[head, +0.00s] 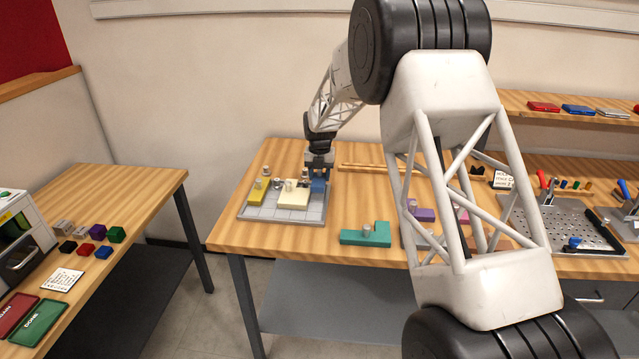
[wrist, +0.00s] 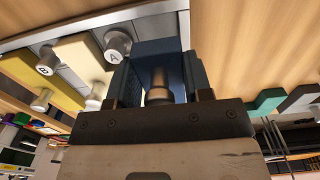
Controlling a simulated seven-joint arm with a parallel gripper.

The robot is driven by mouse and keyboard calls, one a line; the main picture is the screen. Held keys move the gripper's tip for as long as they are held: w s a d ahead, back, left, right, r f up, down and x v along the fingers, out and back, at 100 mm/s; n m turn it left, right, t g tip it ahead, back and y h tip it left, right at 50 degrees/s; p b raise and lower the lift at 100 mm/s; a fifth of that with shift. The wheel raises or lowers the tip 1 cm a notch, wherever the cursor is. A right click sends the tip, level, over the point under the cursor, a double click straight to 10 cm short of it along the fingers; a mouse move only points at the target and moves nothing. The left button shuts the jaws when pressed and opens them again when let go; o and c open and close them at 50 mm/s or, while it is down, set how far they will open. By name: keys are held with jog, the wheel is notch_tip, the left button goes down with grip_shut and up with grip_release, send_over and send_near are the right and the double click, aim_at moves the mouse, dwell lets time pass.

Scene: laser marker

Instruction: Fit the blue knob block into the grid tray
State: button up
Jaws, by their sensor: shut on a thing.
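My gripper (head: 319,166) points down and is shut on the metal knob of the blue knob block (head: 319,186). The blue block also shows between the jaws in the wrist view (wrist: 153,48). It is at the far right corner of the grey grid tray (head: 268,214), beside the cream block. I cannot tell whether it is fully seated or slightly raised. The tray's rim (wrist: 185,31) runs close along the block in the wrist view.
A wooden strip (head: 370,168) lies at the table's back. The tray's front cells are empty. A perforated metal plate (head: 560,225) is at the right.

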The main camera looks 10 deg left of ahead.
aim_at(319, 175)
jog(key=shift+w, duration=0.2)
jog(key=shift+f, duration=1.75)
jog(key=shift+f, duration=0.2)
jog(key=o, duration=0.9)
jog(key=shift+r, duration=0.15)
notch_tip(319, 175, up, 12)
jog(key=shift+r, duration=0.1)
